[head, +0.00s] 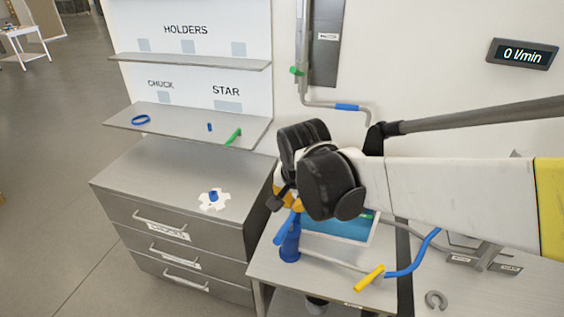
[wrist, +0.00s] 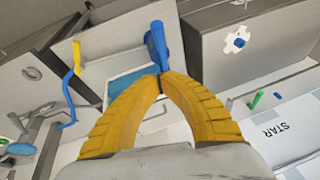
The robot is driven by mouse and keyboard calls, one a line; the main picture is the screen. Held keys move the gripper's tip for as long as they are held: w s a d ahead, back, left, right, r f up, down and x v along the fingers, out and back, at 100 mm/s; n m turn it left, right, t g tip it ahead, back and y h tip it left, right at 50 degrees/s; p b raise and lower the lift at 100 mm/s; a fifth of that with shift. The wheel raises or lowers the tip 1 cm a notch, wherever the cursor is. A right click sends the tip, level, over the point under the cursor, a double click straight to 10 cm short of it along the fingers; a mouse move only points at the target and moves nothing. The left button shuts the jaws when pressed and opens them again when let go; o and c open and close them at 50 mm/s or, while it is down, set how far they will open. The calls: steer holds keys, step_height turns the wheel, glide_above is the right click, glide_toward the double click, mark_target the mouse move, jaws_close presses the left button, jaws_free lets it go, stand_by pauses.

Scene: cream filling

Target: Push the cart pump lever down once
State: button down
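The pump is a blue upright cylinder (head: 290,250) on the grey cart top in the head view, with a blue lever (head: 283,230) slanting beside its upper part. My gripper (head: 291,204) is directly above the lever, its orange-yellow fingers pointing down at it. In the wrist view the fingertips (wrist: 162,76) come together and look shut. The blue pump parts (wrist: 156,46) show right beyond the tips, touching or very close. I cannot tell whether the lever is between the fingers. My wrist hides part of the pump top in the head view.
A yellow-handled nozzle (head: 368,278) on a blue hose (head: 418,258) lies right of the pump. A teal panel (head: 340,226) is behind. A drawer cabinet (head: 165,170) with a white star-shaped piece (head: 214,201) stands left. The wall display (head: 522,53) reads 0 l/min.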

steer(key=b, duration=0.2)
glide_above(284, 237)
steer(key=w+d, duration=0.2)
step_height(284, 237, down, 7)
steer(key=f, duration=0.1)
steer(key=a+f, duration=0.1)
steer(key=f, duration=0.1)
steer(key=shift+s+f+b, duration=0.15)
steer(key=shift+s+b, duration=0.05)
steer(key=shift+b, duration=0.2)
steer(key=shift+s+a+f, duration=0.15)
steer(key=shift+f, duration=0.25)
steer(key=shift+s+a+f+t+h+b, duration=0.15)
steer(key=shift+s+f+t+b, duration=0.2)
steer(key=shift+f+b, duration=0.4)
steer(key=shift+s+a+f+t+h+b, duration=0.15)
steer(key=shift+s+f+t+b, duration=0.3)
steer(key=shift+b, duration=0.35)
step_height(284, 237, down, 7)
steer(key=s+t+b, duration=0.1)
steer(key=s+b, duration=0.1)
steer(key=b, duration=0.5)
steer(key=shift+a, duration=0.35)
